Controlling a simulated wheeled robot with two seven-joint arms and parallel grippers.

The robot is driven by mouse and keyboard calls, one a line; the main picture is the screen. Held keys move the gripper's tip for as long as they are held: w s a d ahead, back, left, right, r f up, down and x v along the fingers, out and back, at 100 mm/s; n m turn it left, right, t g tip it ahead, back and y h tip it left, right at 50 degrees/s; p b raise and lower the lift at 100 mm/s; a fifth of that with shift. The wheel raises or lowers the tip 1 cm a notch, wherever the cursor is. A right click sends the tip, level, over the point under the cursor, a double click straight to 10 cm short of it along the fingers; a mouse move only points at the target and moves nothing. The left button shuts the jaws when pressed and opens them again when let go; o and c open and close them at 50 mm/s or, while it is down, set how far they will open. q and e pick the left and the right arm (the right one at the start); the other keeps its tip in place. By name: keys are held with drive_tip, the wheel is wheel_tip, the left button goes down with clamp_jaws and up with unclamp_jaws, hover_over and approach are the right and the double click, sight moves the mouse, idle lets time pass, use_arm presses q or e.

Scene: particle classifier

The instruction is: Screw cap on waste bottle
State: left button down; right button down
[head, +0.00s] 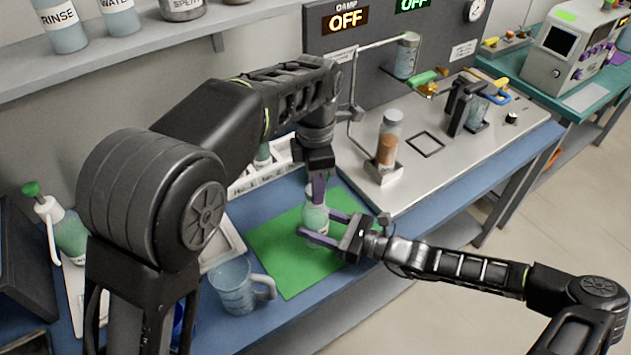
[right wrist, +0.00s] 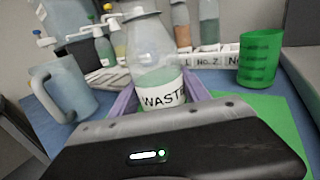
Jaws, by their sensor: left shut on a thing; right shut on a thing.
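The waste bottle (head: 315,218) stands upright over the green mat, with pale green liquid inside. Its "WASTE" label shows in the right wrist view (right wrist: 160,97), where the mouth is cut off by the top edge. My right gripper (head: 325,226) comes in from the right and is shut around the bottle's body, one purple finger on each side. My left gripper (head: 318,192) points straight down at the bottle's top. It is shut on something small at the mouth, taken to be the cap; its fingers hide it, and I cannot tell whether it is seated.
A blue mug (head: 235,288) stands left of the green mat (head: 285,262). A green-topped wash bottle (head: 62,225) is farther left. A steel station (head: 440,140) with an orange-brown vial (head: 388,140) lies right.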

use_arm(q)
drive_tip(key=shift+f, duration=0.6)
idle(0.6)
